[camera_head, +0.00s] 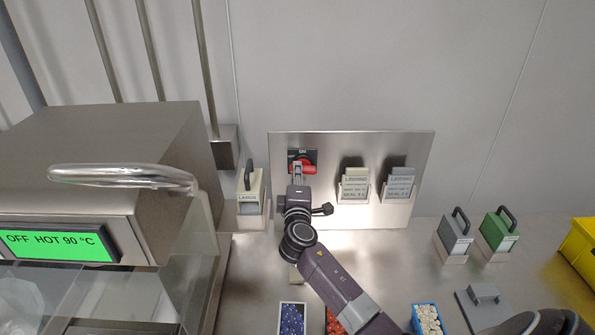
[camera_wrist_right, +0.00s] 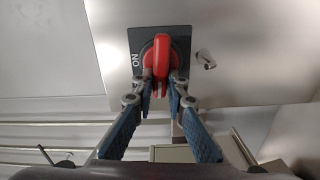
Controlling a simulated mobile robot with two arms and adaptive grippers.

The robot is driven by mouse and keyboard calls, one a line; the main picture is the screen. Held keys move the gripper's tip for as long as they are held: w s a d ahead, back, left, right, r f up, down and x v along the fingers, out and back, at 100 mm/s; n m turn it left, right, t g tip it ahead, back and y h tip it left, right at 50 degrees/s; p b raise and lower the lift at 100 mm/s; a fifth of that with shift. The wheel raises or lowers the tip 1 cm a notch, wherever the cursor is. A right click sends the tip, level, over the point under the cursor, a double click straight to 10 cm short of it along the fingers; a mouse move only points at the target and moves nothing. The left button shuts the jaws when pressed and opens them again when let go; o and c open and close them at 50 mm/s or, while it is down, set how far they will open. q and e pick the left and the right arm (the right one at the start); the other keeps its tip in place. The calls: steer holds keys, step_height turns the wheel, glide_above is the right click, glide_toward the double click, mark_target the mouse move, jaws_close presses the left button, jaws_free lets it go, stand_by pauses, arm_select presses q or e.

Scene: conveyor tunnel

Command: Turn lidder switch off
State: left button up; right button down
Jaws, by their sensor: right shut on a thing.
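The red rotary switch (camera_head: 303,168) sits on a dark square plate at the upper left of a steel wall panel (camera_head: 330,143). In the right wrist view the red handle (camera_wrist_right: 161,58) stands upright, with the "ON" mark to its left. In the head view "ON" is above the handle, which lies roughly level. My right gripper (camera_head: 298,172) reaches up to the switch. In the right wrist view its blue-padded fingers (camera_wrist_right: 161,92) are closed on the lower part of the red handle, one on each side. My left gripper is not in view.
Cartridges in holders flank the switch: one at left (camera_head: 249,191) and two at right (camera_head: 354,184) (camera_head: 398,184). A machine with a green display (camera_head: 57,245) reading "OFF HOT 90 °C" stands left. Handled blocks (camera_head: 498,233), small filled boxes (camera_head: 292,319) and a yellow crate (camera_head: 581,250) occupy the counter.

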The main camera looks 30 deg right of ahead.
steer(key=shift+a+f+n, duration=0.1)
steer(key=shift+f+n, duration=0.05)
steer(key=shift+n, duration=0.35)
steer(key=shift+f, duration=0.1)
steer(key=c, duration=1.9)
jaws_free()
steer(key=shift+a, duration=0.1)
steer(key=shift+c, duration=0.2)
steer(key=v, duration=1.2)
